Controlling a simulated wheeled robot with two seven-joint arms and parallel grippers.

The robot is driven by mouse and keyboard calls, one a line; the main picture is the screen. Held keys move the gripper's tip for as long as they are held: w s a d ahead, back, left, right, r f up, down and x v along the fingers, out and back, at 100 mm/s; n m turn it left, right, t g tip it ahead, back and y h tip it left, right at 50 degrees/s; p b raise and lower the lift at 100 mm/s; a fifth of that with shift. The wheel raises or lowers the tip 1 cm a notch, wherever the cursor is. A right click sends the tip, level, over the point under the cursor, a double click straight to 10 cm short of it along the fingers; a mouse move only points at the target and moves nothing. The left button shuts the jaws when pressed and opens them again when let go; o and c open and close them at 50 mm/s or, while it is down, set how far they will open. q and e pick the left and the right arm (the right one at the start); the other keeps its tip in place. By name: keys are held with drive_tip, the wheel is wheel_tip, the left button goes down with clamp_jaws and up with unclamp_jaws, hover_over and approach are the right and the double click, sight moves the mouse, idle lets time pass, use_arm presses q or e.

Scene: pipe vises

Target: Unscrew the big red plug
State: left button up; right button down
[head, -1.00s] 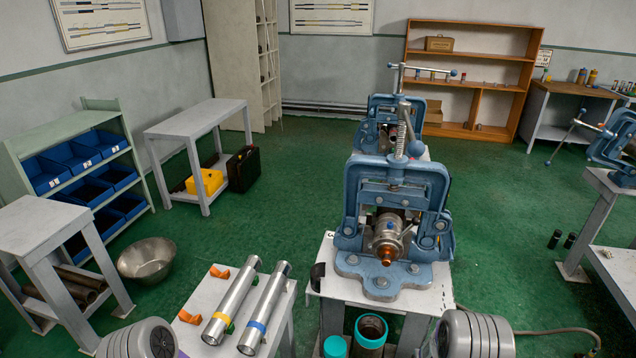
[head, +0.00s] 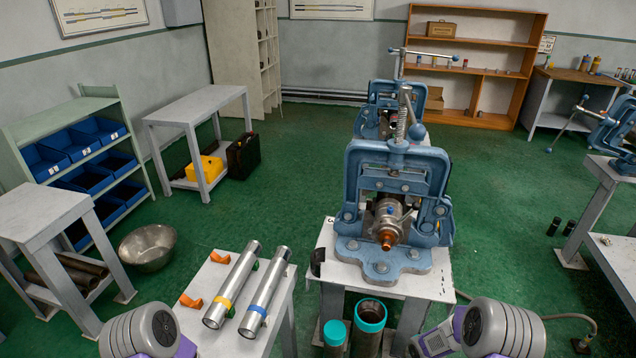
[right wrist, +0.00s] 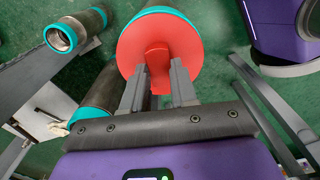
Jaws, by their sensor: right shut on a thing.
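The big red plug (right wrist: 160,50) is a round red disc with a raised grip tab, in the right wrist view. It sits at the end of a teal-collared pipe, whose teal edge shows around the disc. My right gripper (right wrist: 158,74) is shut on the plug's tab, one grey finger on each side. The plug does not show in the head view, where only my arm links appear at the bottom edge. My left gripper is in neither view.
Two other teal-collared pipes (right wrist: 66,33) (right wrist: 97,98) are left of the plug in the wrist view. The head view shows a blue pipe vise (head: 394,185) on a stand and a small table (head: 214,283) with two silver tubes. Green floor is open behind.

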drive_tip(key=n+p, duration=0.1)
drive_tip(key=n, duration=0.5)
drive_tip(key=shift+r, duration=0.15)
drive_tip(key=n+p, duration=0.1)
drive_tip(key=n, duration=0.2)
drive_tip(key=shift+n, duration=0.3)
drive_tip(key=c, duration=1)
unclamp_jaws()
drive_tip(key=shift+r+p, duration=1.1)
drive_tip(key=shift+p, duration=0.05)
drive_tip(key=shift+f, duration=0.1)
